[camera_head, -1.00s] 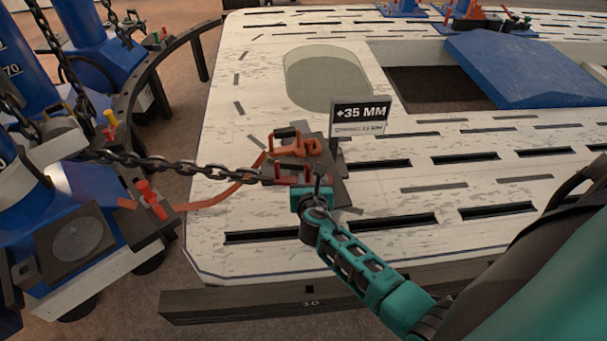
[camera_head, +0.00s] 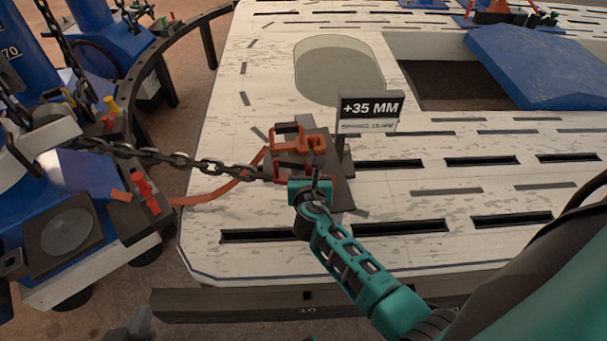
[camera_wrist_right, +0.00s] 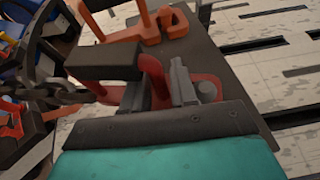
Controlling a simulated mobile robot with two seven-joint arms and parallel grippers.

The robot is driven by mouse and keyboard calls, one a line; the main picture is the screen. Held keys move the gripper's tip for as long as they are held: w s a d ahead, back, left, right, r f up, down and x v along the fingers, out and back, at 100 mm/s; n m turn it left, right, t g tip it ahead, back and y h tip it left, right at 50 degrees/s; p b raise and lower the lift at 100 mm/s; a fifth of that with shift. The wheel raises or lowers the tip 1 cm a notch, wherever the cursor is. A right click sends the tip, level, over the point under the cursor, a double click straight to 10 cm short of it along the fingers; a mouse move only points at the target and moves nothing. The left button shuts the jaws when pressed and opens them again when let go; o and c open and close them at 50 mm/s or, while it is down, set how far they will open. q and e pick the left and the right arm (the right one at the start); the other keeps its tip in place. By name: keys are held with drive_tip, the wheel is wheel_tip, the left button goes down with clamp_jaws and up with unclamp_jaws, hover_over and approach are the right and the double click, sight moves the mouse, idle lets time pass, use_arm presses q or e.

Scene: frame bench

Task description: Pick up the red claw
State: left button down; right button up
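The red claw (camera_head: 284,180) lies on a dark plate (camera_head: 342,192) on the pale bench, mostly hidden by my right gripper (camera_head: 311,184), whose teal arm comes from the lower right. In the right wrist view the red claw (camera_wrist_right: 155,78) stands close between the grey fingers of my right gripper (camera_wrist_right: 160,92). Whether they press on it I cannot tell. A dark chain (camera_head: 180,158) runs from the left to the claw. A grey shape at the lower left edge of the head view may be my left gripper; its fingers cannot be made out.
An orange clamp (camera_head: 300,143) sits just behind the claw on the plate. A "+35 MM" sign (camera_head: 371,108) stands to the right. An orange strap (camera_head: 215,190) crosses the bench's left edge. Blue machines (camera_head: 40,200) stand at left. The slotted bench top (camera_head: 420,205) is clear to the right.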

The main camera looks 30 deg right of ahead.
drive_tip(key=shift+c, duration=0.2)
clamp_jaws()
use_arm(q)
drive_tip(key=shift+s+f, duration=0.35)
drive_tip(key=shift+a, duration=0.1)
use_arm(e)
drive_tip(key=shift+r, duration=0.1)
drive_tip(key=shift+r, duration=0.1)
